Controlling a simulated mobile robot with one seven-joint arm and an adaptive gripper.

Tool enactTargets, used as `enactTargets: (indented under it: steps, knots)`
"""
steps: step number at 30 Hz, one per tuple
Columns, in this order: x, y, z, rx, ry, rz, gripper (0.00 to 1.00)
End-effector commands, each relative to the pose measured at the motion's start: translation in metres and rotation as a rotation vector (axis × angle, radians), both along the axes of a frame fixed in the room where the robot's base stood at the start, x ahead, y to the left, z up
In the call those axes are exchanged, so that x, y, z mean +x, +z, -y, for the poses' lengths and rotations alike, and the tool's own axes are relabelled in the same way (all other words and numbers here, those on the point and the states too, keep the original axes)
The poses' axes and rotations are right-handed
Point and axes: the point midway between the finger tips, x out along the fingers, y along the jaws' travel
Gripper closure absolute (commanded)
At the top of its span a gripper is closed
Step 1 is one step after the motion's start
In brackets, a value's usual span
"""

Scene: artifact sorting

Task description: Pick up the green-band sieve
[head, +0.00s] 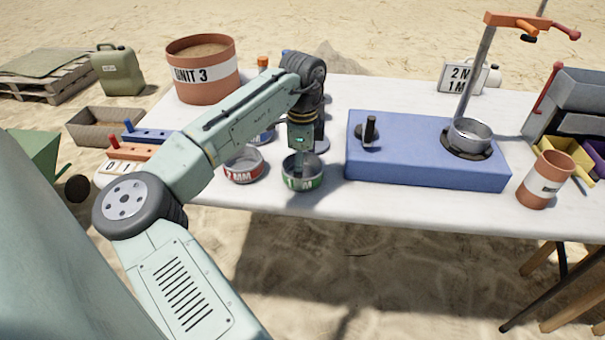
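The green-band sieve (303,184) stands on the white table (330,210) near its front edge. Its green band carries white lettering, partly readable as "1 MM". My gripper (300,166) points down right over this sieve, and its fingertips reach to or into the sieve's opening. I cannot tell whether the fingers touch the sieve wall or how far apart they are. The arm comes in from the lower left and covers part of the table behind.
A blue shaker box (420,172) holding a sieve (470,135) is to the right. A "UNIT 3" bucket (203,75) stands at the back left.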

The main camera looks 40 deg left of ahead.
Motion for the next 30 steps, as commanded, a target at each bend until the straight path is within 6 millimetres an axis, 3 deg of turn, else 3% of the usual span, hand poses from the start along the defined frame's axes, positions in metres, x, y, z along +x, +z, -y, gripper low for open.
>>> enactTargets:
  steps: [15,25,30]
  knots:
    - [0.0,0.0,0.0,0.0,0.0,0.0,0.46]
    - [0.001,0.003,0.0,0.0,0.0,0.002,0.47]
    - [0.001,0.014,0.0,0.001,-0.001,0.003,0.47]
